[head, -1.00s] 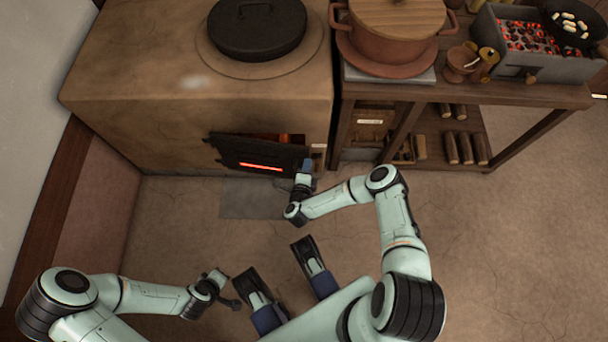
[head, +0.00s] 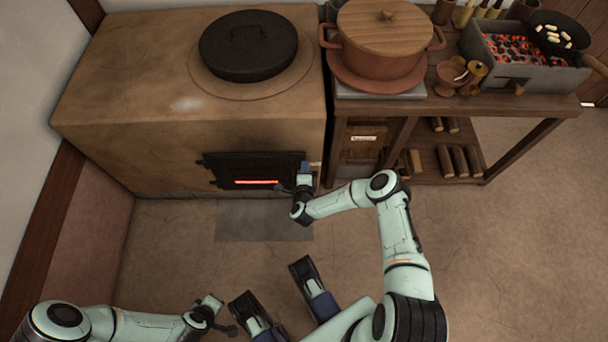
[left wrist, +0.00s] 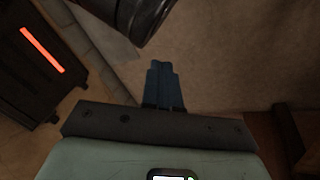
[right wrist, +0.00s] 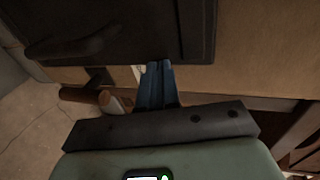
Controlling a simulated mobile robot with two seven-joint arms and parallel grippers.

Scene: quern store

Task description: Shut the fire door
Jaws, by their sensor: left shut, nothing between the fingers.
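The fire door (head: 230,169) is a dark iron plate low on the front of the clay stove (head: 110,130), with a glowing red slot. It sits flush or nearly flush; I see no open gap around it. My right gripper (head: 305,167) is at the door's right edge. In the right wrist view its blue fingers (right wrist: 156,66) are shut with nothing between them, by the edge of the dark door (right wrist: 150,30); contact is unclear. My left gripper (left wrist: 161,66) is shut and empty, low over the floor away from the door, which also shows in the left wrist view (left wrist: 30,75).
A black lidded pot (head: 248,46) stands on the stove. Right of it, a wooden bench (head: 500,112) holds a terracotta pot (head: 385,50) and a charcoal grill (head: 530,70) with a pan. Logs (head: 452,160) lie on its lower shelf. The floor in front is clear.

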